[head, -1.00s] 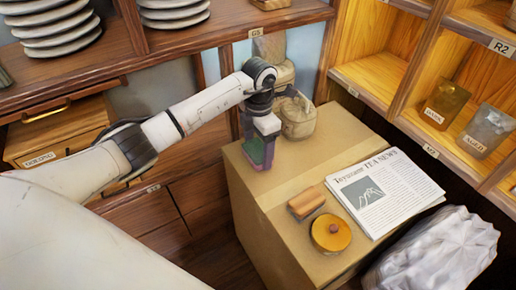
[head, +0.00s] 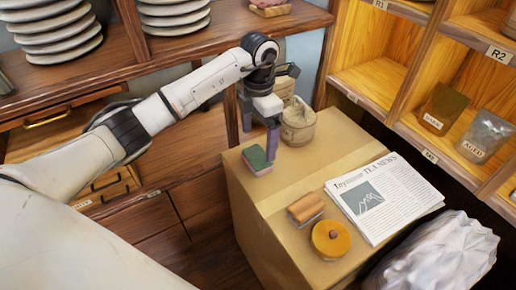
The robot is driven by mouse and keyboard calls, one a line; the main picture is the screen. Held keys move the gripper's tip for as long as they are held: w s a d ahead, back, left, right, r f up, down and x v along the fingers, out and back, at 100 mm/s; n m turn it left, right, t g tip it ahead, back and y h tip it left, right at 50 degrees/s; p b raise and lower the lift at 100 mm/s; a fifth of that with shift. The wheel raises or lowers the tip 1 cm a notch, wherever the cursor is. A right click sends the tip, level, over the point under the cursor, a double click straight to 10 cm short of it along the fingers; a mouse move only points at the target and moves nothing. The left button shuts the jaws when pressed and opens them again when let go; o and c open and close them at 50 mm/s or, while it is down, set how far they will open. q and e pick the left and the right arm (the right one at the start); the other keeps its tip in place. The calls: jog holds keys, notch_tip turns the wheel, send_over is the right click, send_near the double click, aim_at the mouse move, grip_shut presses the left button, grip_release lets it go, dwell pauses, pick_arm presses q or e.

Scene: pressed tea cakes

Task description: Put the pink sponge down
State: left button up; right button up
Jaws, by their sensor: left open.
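The pink sponge (head: 258,160), with a green top layer and a pinkish lower side, lies on top of the cardboard box (head: 237,190) near its back left corner. My left gripper (head: 259,138) is open just above and behind it, with its two fingers apart and nothing held between them. One finger is close to the sponge's right side; I cannot tell if it touches. My right gripper is not in view.
A crumpled white bag (head: 440,255) stands at right. Shelves with plates (head: 55,30) and labelled packets (head: 484,135) surround it.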

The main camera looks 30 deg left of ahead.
aim_at(258, 156)
pick_arm(q)
jog(key=shift+r, duration=2.4)
